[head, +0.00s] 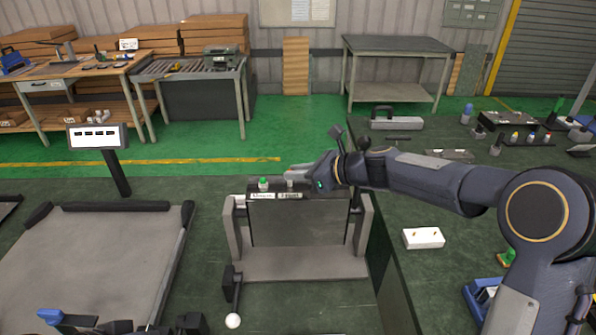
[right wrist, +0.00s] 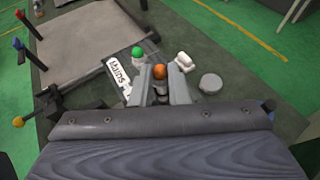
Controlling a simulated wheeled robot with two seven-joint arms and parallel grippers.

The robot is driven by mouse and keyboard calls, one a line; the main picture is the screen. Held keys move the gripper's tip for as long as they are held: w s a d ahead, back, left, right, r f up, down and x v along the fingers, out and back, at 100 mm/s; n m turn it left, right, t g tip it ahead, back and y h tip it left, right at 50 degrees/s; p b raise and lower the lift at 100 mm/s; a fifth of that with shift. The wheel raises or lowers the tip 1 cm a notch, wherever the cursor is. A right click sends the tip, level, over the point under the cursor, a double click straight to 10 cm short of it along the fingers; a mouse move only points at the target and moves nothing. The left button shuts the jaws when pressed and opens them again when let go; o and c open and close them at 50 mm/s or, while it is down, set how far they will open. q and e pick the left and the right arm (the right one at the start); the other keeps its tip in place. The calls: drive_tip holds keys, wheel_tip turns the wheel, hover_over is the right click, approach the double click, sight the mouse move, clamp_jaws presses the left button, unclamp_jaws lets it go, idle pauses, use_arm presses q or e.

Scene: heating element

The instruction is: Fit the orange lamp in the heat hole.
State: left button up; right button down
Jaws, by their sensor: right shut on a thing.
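The orange lamp (right wrist: 159,69) shows between the fingers of my right gripper (right wrist: 160,86) in the right wrist view. My right gripper is shut on it. In the head view my right gripper (head: 297,173) is over the top of the grey heating unit (head: 300,225), close to its labels. The lamp is hidden there by the fingers. A green lamp (head: 263,183) stands at the left on the unit's top, above the Mains label (head: 262,196). A second label (head: 290,196) is beside it. The heat hole is hidden, so I cannot tell whether the lamp is in it. My left gripper is out of view.
A white box (head: 424,238) with small orange parts lies on the dark bench to the right. A lever with a white ball (head: 233,320) projects at the unit's front left. A grey platform (head: 95,255) with a display post stands at the left.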

drive_tip(key=shift+f+b, duration=0.8)
drive_tip(key=shift+f, duration=0.35)
drive_tip(key=c, duration=1.3)
unclamp_jaws()
drive_tip(key=shift+r, duration=0.1)
drive_tip(key=b+v, duration=0.1)
drive_tip(key=v, duration=0.6)
drive_tip(key=shift+s+d+r, duration=0.1)
drive_tip(key=shift+s+d, duration=0.05)
drive_tip(key=shift+d, duration=0.2)
